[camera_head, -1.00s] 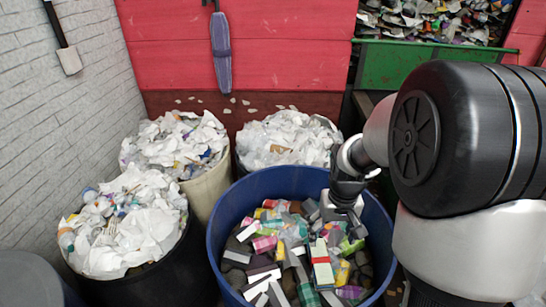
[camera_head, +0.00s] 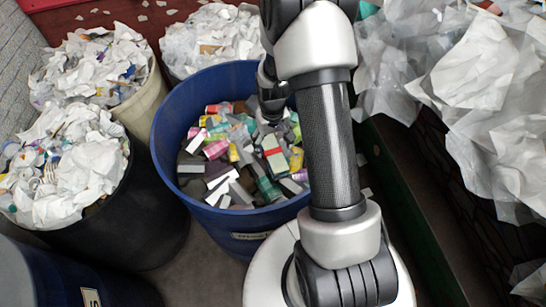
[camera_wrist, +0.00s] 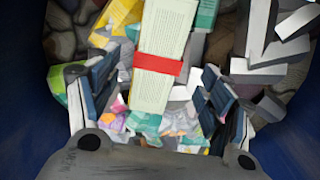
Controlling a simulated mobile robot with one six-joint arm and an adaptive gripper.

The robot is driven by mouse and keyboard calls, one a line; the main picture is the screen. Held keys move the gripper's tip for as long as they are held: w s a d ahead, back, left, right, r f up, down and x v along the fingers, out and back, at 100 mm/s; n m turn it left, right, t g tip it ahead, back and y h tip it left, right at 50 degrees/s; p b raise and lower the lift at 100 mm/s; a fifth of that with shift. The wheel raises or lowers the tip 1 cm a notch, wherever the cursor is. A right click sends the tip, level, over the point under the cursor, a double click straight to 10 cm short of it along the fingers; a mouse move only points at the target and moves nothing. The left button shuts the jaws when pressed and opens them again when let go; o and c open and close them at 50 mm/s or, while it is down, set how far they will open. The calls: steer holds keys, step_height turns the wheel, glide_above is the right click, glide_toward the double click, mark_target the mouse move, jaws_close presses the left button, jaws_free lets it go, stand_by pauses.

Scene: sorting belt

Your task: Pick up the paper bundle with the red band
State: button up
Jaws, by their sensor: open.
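The paper bundle with the red band (camera_head: 278,164) lies on top of the mixed pile inside a blue barrel (camera_head: 168,118). In the wrist view the bundle (camera_wrist: 158,88) is pale with printed lines, and its red band crosses it near the middle. My gripper (camera_wrist: 160,82) is open, with one finger on each side of the bundle's near end and visible gaps on both sides. I cannot tell how far above the bundle the fingertips are. In the head view my gripper (camera_head: 272,108) is over the barrel just behind the bundle, partly hidden by my arm.
Coloured boxes and grey blocks crowd around the bundle. The barrel's blue wall (camera_wrist: 25,120) rises close on both sides. Bins of white paper (camera_head: 60,165) stand at left and behind. Crumpled white sheets (camera_head: 480,70) fill the right side.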

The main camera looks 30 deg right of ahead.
mark_target(273, 152)
step_height(273, 152, down, 6)
steer(key=shift+w+d+r+b, duration=0.1)
steer(key=shift+d+r+b, duration=0.05)
steer(key=shift+b, duration=1.05)
steer(key=shift+r, duration=0.1)
steer(key=c, duration=1.3)
steer(key=shift+r, duration=0.1)
